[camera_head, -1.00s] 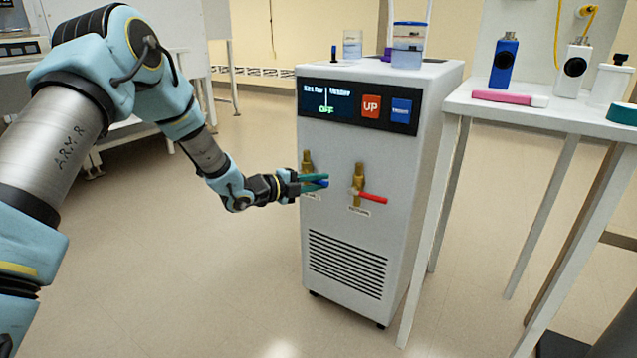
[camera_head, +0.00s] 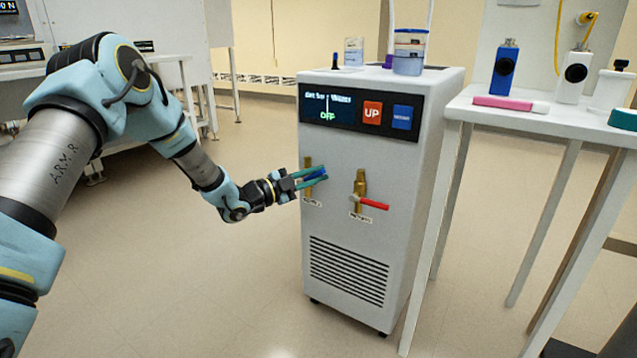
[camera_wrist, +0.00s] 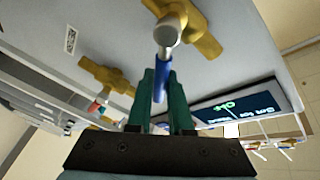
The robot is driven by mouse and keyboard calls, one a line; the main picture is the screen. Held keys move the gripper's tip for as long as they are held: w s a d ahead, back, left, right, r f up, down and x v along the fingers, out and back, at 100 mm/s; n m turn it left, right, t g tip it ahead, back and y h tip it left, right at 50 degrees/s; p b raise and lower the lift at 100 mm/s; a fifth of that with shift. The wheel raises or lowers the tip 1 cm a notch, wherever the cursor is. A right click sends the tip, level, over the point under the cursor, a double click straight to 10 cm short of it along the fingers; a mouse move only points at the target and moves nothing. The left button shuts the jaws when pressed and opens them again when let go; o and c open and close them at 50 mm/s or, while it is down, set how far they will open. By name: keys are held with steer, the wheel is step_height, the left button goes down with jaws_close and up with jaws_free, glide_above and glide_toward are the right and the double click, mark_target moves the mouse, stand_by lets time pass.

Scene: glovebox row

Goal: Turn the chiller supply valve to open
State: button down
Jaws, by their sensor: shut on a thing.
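The chiller (camera_head: 335,222) is a white cabinet whose dark display panel (camera_head: 330,109) reads OFF in green. Its left valve (camera_head: 308,163) has a brass body and a blue lever (camera_head: 315,175). My gripper (camera_head: 321,173) has its teal fingers shut on that lever, which slants slightly up to the right in the head view. In the wrist view the blue lever (camera_wrist: 160,86) lies between the two fingers, under a round metal hub. The label below the valve is too small to read and partly hidden.
A second brass valve (camera_head: 360,185) with a red lever (camera_head: 372,202) sits close to the right. Cups (camera_head: 409,50) stand on the chiller top. The floor before the chiller is clear.

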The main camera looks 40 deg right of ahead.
steer(key=n, duration=0.1)
steer(key=w+r+n+h, duration=0.1)
steer(key=n, duration=0.1)
steer(key=shift+w+a, duration=0.1)
steer(key=shift+a, duration=0.1)
steer(key=n, duration=0.1)
steer(key=w+n+t+h+b, duration=0.1)
steer(key=n, duration=0.1)
steer(key=shift+a+r, duration=0.15)
steer(key=shift+r, duration=0.2)
steer(key=n, duration=0.1)
steer(key=w+n+t+h, duration=0.1)
steer(key=n, duration=0.2)
steer(key=shift+w+a+r+t, duration=0.2)
steer(key=shift+w+r+t, duration=0.15)
steer(key=shift+t, duration=0.05)
steer(key=shift+w+a+r+n+t+h+b, duration=0.1)
steer(key=shift+w+n+t+h, duration=0.1)
steer(key=shift+n+t, duration=0.3)
steer(key=shift+w+f+n+t+h+b, duration=0.1)
steer(key=shift+w+n+t, duration=0.1)
steer(key=shift+n, duration=0.5)
steer(key=shift+w+a+r+n+t+h+b, duration=0.1)
steer(key=shift+w+n+t, duration=0.15)
steer(key=shift+n, duration=0.35)
steer(key=c, duration=0.8)
jaws_free()
steer(key=shift+c, duration=0.2)
